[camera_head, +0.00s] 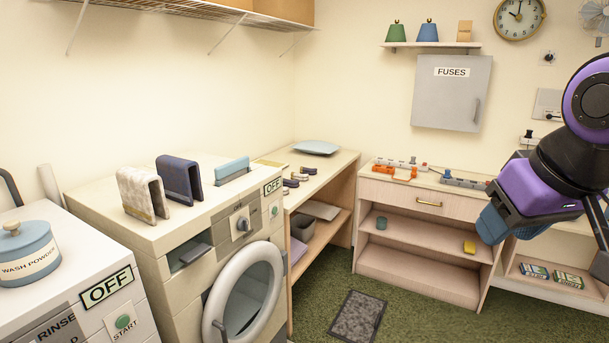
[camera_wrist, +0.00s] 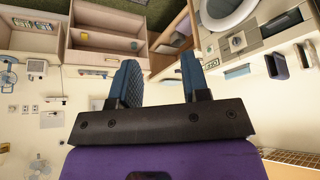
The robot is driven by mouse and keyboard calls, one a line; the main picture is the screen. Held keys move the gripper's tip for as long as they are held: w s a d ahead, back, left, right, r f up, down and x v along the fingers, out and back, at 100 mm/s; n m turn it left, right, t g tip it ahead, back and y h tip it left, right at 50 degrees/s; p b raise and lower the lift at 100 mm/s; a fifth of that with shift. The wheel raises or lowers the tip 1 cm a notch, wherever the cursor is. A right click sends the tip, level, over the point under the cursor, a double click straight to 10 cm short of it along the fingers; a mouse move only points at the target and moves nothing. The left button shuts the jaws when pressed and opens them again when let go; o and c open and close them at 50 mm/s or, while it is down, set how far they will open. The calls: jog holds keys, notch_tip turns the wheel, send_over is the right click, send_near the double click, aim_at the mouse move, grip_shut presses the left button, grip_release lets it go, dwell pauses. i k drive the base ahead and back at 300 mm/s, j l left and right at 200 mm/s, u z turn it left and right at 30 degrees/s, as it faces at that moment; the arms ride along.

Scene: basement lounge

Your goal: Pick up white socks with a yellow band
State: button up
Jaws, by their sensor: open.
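The white socks (camera_head: 142,194) stand as a folded, upside-down U on top of the washing machine (camera_head: 105,225). They are pale with faint yellowish markings near the lower edge; a clear band is hard to make out. A dark navy folded pair (camera_head: 180,179) stands close to their right. My gripper (camera_head: 490,226) hangs at the far right of the head view, well away from the socks. In the wrist view my gripper (camera_wrist: 160,72) has its two blue fingers apart with nothing between them. A pale folded piece at that view's right edge may be the socks.
A light-blue item (camera_head: 232,168) sits in a slot on the machine. A second machine with a wash powder tub (camera_head: 28,254) stands front left. A wooden bench (camera_head: 330,165) and a drawer unit (camera_head: 425,200) fill the corner. Green carpet with a grey mat (camera_head: 358,316) lies between.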

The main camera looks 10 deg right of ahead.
aim_at(294, 175)
jog(key=i+l, duration=0.25)
jog(key=i, duration=0.25)
jog(key=i+l, duration=0.25)
jog(key=i, duration=0.25)
jog(key=i+l, duration=0.3)
jog(key=i, duration=0.2)
jog(key=i+l, duration=0.25)
jog(key=i, duration=0.25)
jog(key=i+l, duration=0.25)
jog(key=i, duration=0.25)
